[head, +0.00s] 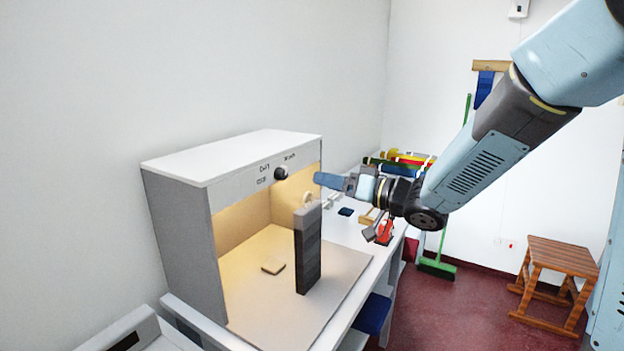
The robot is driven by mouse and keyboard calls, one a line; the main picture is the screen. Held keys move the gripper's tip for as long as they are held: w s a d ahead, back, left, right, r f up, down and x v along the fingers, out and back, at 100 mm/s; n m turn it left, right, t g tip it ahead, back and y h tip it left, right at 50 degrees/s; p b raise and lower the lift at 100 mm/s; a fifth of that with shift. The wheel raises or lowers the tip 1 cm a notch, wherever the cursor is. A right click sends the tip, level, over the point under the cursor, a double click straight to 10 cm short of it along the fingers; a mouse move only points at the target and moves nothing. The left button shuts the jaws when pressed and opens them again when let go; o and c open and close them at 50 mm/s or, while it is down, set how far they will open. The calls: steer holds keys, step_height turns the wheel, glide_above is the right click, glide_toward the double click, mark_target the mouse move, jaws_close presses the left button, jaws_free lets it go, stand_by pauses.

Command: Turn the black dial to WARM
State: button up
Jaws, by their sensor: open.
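The black dial (281,173) is a small round knob on the front header of a grey light booth (178,232). Small dark labels sit around it: one at its lower left, one at its upper left, and one at its upper right that looks like WARM. The lettering is small, and I cannot tell which label the dial points to. The booth's inside glows yellowish. My gripper (321,180) reaches in from the right, open and empty. Its blue-grey fingers are right of the dial, apart from it in the picture.
A tall dark grey block stack (307,255) stands at the booth's front, and a small flat swatch (274,267) lies on its floor. Coloured rolls (405,160) and small items lie farther along the counter. A wooden stool (556,275) and green broom (437,267) are at the right.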

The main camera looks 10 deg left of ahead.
steer(key=shift+v, duration=1.45)
steer(key=d+r+m+t+h, duration=0.2)
steer(key=d+m+t+h, duration=0.1)
steer(key=d+h, duration=0.55)
steer(key=d+r+m+t+h, duration=0.25)
steer(key=d+h, duration=0.35)
steer(key=d, duration=0.5)
steer(key=s+d+f+m+g+h, duration=0.1)
steer(key=s+d+f+g, duration=0.1)
steer(key=s, duration=0.8)
steer(key=s+d+f+m+g+h, duration=0.1)
steer(key=s+d+g, duration=0.4)
steer(key=s, duration=0.6)
steer(key=shift+s+d+f, duration=0.2)
steer(key=shift+f, duration=0.6)
